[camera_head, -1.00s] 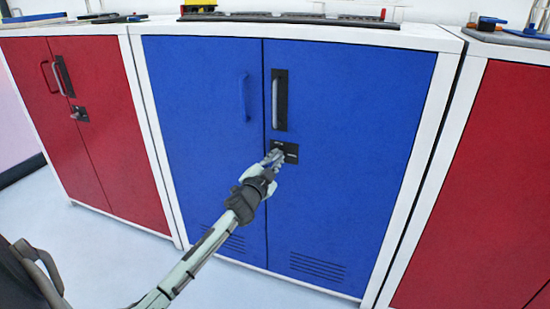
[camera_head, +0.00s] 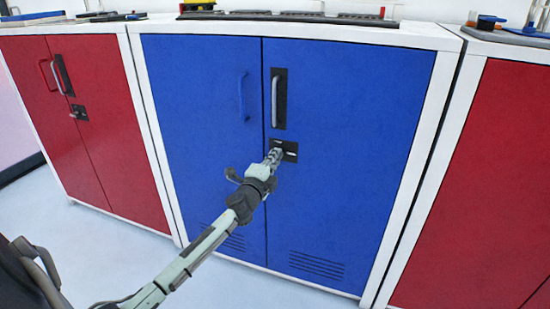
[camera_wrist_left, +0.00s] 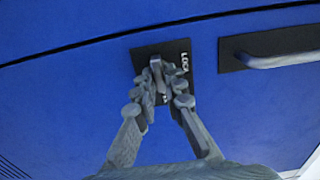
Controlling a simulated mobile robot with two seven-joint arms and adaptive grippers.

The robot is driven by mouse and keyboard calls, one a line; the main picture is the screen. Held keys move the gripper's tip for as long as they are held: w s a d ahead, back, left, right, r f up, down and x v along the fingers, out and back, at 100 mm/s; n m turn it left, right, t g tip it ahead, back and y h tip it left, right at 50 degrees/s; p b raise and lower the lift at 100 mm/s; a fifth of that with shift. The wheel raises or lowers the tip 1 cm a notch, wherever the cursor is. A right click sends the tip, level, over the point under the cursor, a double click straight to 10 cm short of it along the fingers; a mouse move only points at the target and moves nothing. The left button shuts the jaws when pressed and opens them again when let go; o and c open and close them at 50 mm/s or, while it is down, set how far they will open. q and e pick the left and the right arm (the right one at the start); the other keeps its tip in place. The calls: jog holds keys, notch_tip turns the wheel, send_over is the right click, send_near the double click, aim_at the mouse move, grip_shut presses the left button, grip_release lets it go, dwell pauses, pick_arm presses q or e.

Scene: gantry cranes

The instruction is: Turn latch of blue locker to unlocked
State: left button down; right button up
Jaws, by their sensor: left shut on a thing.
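The blue locker (camera_head: 340,110) stands in the middle of the head view with two doors side by side. Its latch sits on a dark plate (camera_head: 291,147) on the right door, below the upright handle. My left gripper (camera_head: 274,157) reaches up to this plate from below. In the left wrist view, my left gripper (camera_wrist_left: 158,85) is shut on the grey latch knob (camera_wrist_left: 157,66), with a finger on either side. The dark plate (camera_wrist_left: 178,50) there carries white lettering, LOCK, beside the knob. The fingers hide part of the knob and plate. My right gripper is out of view.
A grey handle on a dark plate (camera_head: 279,100) and a blue handle (camera_head: 243,98) stick out above the latch. Red lockers stand to the left (camera_head: 110,100) and right (camera_head: 490,180). Light floor (camera_head: 100,240) is open in front.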

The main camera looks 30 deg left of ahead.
pick_arm(q)
jog(key=shift+w+r+m, duration=0.1)
jog(key=shift+r+m, duration=0.15)
jog(key=shift+m, duration=0.05)
jog(key=c, duration=1.7)
grip_release()
jog(key=shift+o, duration=0.5)
jog(key=shift+f, duration=0.2)
jog(key=v, duration=1.2)
jog(key=shift+r, duration=0.1)
